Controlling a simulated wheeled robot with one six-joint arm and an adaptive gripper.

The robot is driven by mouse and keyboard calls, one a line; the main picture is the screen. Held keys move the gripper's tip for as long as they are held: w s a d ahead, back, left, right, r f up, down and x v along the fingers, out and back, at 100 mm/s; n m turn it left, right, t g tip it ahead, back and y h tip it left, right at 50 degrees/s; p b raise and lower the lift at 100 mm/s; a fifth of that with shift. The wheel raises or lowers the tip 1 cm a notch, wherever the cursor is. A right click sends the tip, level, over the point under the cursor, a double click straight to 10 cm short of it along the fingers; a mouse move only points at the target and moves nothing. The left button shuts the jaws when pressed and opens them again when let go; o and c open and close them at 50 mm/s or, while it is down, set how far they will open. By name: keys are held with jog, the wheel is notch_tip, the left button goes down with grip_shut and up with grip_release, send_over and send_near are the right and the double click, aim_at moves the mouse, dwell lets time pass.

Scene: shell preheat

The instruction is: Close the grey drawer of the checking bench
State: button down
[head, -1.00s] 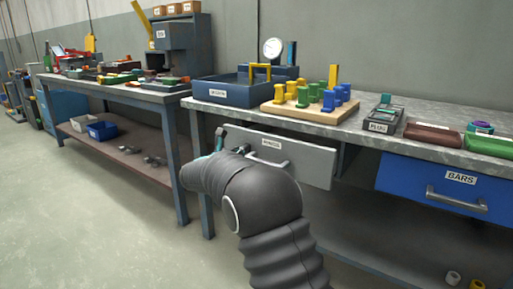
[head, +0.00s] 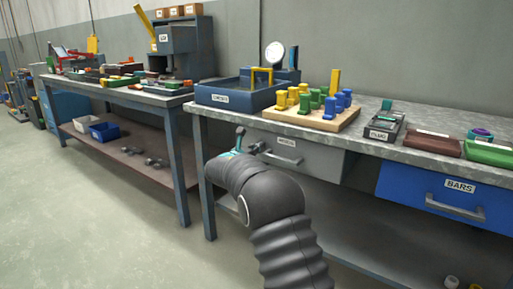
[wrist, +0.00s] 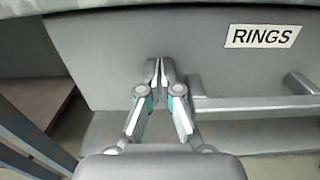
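The grey drawer (head: 322,160) sits under the checking bench top, its front close to the bench's front edge. I cannot tell whether it is fully flush. Its front carries a RINGS label (wrist: 262,36) and a bar handle (wrist: 250,104), which also shows in the head view (head: 275,156). My gripper (wrist: 160,74) is shut and empty, its fingertips together at the drawer front, left of the handle. They look to be touching the front or very near it. In the head view my gripper (head: 246,143) is partly hidden by my arm.
The blue BARS drawer (head: 440,197) is to the right under the same bench top (head: 385,148). A blue tray (head: 219,99), a wooden peg board (head: 310,117) and other parts stand on top. A second bench (head: 115,93) is at left, with open floor in front.

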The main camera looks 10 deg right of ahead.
jog(key=shift+d+r, duration=0.1)
jog(key=shift+d, duration=0.1)
jog(key=v, duration=1.4)
jog(key=s+d+f+m+g+y, duration=0.15)
jog(key=s+f+m+g, duration=0.35)
jog(key=f, duration=0.5)
jog(key=s+d+f+m+g+y, duration=0.2)
jog(key=s+d+f+m+g, duration=0.15)
jog(key=s+m, duration=0.4)
jog(key=s+d+r+m+y, duration=0.2)
jog(key=s+m, duration=0.3)
jog(key=s, duration=0.7)
jog(key=s+d+r+m+y+p, duration=0.1)
jog(key=s+d+r+m+y, duration=0.2)
jog(key=s, duration=0.8)
jog(key=s+d+r+m+y+p, duration=0.1)
jog(key=s+d+r+m+y, duration=0.2)
jog(key=s, duration=0.9)
jog(key=shift+s+d+r+m, duration=0.3)
jog(key=shift+d+r+m, duration=0.15)
jog(key=shift+r+m, duration=1.45)
jog(key=shift+f+m, duration=0.35)
